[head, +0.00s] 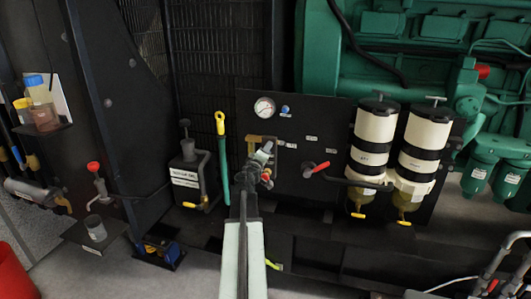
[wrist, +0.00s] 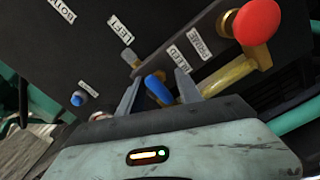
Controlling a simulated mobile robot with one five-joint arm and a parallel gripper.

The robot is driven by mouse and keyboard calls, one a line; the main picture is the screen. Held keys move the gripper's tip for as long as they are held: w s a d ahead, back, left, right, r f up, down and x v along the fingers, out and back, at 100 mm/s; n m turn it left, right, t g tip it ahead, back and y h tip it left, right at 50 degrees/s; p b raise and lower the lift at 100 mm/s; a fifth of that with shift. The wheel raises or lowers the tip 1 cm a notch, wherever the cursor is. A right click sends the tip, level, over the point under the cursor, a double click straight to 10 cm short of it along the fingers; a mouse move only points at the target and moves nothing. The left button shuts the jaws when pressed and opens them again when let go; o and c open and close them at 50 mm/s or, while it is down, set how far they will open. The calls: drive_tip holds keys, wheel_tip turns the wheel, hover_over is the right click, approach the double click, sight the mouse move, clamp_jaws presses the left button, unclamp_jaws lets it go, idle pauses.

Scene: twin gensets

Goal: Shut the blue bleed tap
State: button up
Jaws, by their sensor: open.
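In the wrist view the blue bleed tap (wrist: 158,90) is a blue handle beside a label reading BLEED. It lies between the two fingers of my gripper (wrist: 158,78), which is open. The handle slants across the gap; I cannot tell whether either finger touches it. In the head view my gripper (head: 263,153) is in front of the black panel (head: 325,130), by brass fittings (head: 252,140). I cannot make out the blue handle there; my gripper seems to hide it.
A red knob (wrist: 257,22) on a brass body is close to the right finger. A small blue knob (wrist: 78,98) is on the panel to the left. In the head view a red-handled lever (head: 316,167) and two white filters (head: 375,130) stand right of my gripper.

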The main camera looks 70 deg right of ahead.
drive_tip(key=a, duration=0.7)
drive_tip(key=shift+s+a, duration=0.25)
drive_tip(key=shift+a, duration=0.15)
drive_tip(key=shift+w, duration=0.1)
